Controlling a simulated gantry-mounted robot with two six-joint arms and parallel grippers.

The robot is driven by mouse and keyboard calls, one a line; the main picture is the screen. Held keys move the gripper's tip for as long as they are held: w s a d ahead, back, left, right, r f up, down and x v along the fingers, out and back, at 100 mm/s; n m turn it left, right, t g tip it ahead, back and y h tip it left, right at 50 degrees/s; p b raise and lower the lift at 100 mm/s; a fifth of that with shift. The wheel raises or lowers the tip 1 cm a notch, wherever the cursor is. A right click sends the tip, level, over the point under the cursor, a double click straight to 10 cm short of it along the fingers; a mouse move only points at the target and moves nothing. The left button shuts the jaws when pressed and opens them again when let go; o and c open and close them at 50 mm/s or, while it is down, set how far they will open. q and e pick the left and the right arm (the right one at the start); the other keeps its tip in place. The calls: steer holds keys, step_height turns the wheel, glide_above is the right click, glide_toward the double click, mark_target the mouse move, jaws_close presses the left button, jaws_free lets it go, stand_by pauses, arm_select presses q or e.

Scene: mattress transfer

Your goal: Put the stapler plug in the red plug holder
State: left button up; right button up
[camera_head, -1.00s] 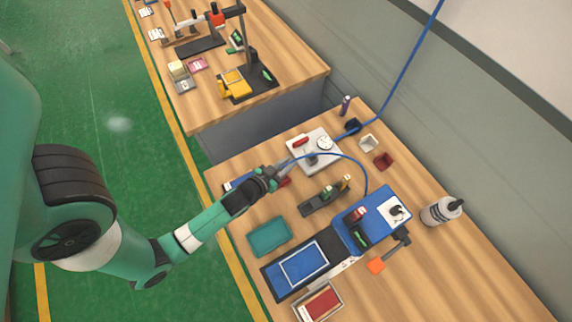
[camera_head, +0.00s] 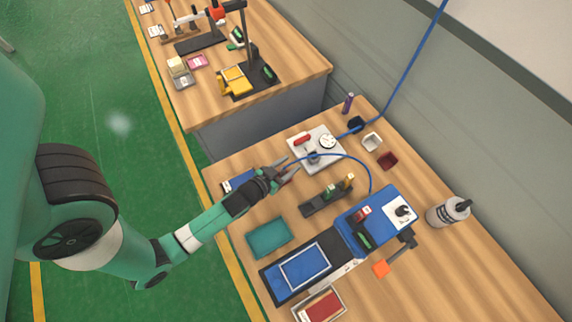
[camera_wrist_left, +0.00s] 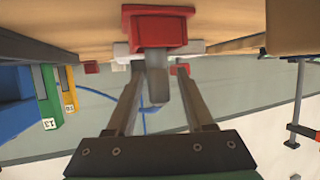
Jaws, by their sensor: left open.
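My left gripper (camera_head: 284,168) is open over the near table, at the end of the blue hose loop. In the left wrist view, the red plug holder (camera_wrist_left: 160,30) is at the top centre, just beyond the fingers. A grey plug-like piece (camera_wrist_left: 157,82) extends from it into the gap between the open fingers and appears seated in it; the depth is hard to judge. Both fingers (camera_wrist_left: 160,105) stand apart from this piece. In the head view, the gripper partly hides the red holder and the plug. My right gripper is not in view.
A white plate with a gauge (camera_head: 326,142) lies beyond the gripper. The blue hose (camera_head: 362,168) loops to its right. A black stand (camera_head: 325,201), a teal tray (camera_head: 267,238) and a blue fixture (camera_head: 381,205) are nearby. A bottle (camera_head: 448,211) stands at right.

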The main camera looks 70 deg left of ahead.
arm_select(q)
steer(key=shift+s+r, duration=0.1)
steer(key=shift+r, duration=0.15)
steer(key=b+v, duration=0.1)
steer(key=v, duration=1)
steer(key=shift+s+d+r+b, duration=0.2)
steer(key=shift+s+d+b, duration=0.1)
steer(key=shift+b, duration=0.1)
steer(key=shift+a, duration=0.1)
